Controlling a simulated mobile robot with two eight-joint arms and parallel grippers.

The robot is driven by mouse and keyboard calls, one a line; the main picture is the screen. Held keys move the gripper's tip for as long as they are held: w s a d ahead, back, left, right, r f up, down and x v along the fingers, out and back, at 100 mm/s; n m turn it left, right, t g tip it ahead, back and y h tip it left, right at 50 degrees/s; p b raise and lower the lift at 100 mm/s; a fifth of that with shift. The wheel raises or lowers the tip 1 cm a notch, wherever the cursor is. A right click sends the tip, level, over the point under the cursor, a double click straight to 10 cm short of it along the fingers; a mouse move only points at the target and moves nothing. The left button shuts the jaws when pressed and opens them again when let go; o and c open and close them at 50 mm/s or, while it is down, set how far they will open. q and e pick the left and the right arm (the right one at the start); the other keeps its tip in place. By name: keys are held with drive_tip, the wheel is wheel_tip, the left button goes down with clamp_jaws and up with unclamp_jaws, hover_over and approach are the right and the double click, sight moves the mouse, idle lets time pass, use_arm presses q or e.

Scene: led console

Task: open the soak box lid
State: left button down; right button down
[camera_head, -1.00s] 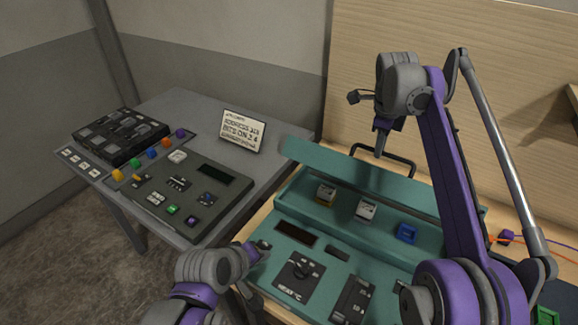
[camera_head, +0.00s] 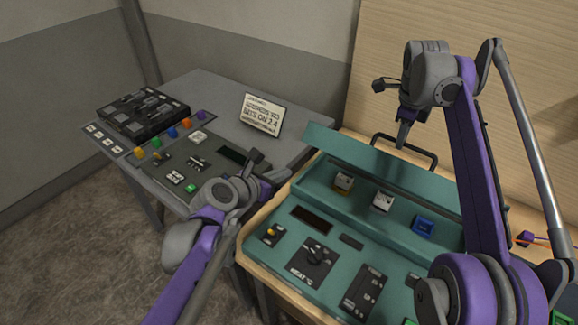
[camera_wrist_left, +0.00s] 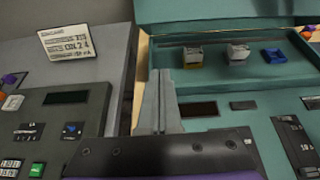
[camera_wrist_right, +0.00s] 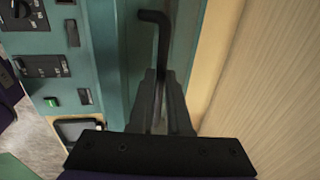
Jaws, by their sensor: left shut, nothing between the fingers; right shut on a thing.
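The soak box is the teal trough at the back of the teal console, and its teal lid (camera_head: 335,143) stands raised and tilted back, with the inside showing. A black bar handle (camera_head: 420,156) is on the lid's far side; it also shows in the right wrist view (camera_wrist_right: 152,20). My right gripper (camera_head: 400,145) is shut on the handle. Inside the box sit a yellow-based block (camera_head: 343,182), a white block (camera_head: 382,202) and a blue piece (camera_head: 423,227). My left gripper (camera_head: 268,170) is shut and empty, above the gap between the two consoles.
A grey table (camera_head: 185,88) at left carries a dark console (camera_head: 222,165), a black box (camera_head: 145,112), coloured buttons and a sign card (camera_head: 262,115). The teal console's front panel (camera_head: 330,225) has a dial and switches. A wooden wall rises behind the lid.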

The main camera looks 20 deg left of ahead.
drive_tip(key=shift+w+f, duration=0.1)
drive_tip(key=shift+f, duration=0.05)
use_arm(q)
drive_tip(key=w+d, duration=0.3)
drive_tip(key=w, duration=0.7)
drive_tip(key=shift+d+f, duration=0.15)
drive_tip(key=shift+f, duration=0.2)
drive_tip(key=shift+r, duration=0.1)
drive_tip(key=shift+w+d+r, duration=0.1)
drive_tip(key=shift+w+r, duration=0.35)
drive_tip(key=shift+r, duration=0.1)
use_arm(e)
drive_tip(key=c, duration=0.9)
unclamp_jaws()
drive_tip(key=shift+o, duration=0.2)
use_arm(q)
drive_tip(key=shift+d, duration=0.1)
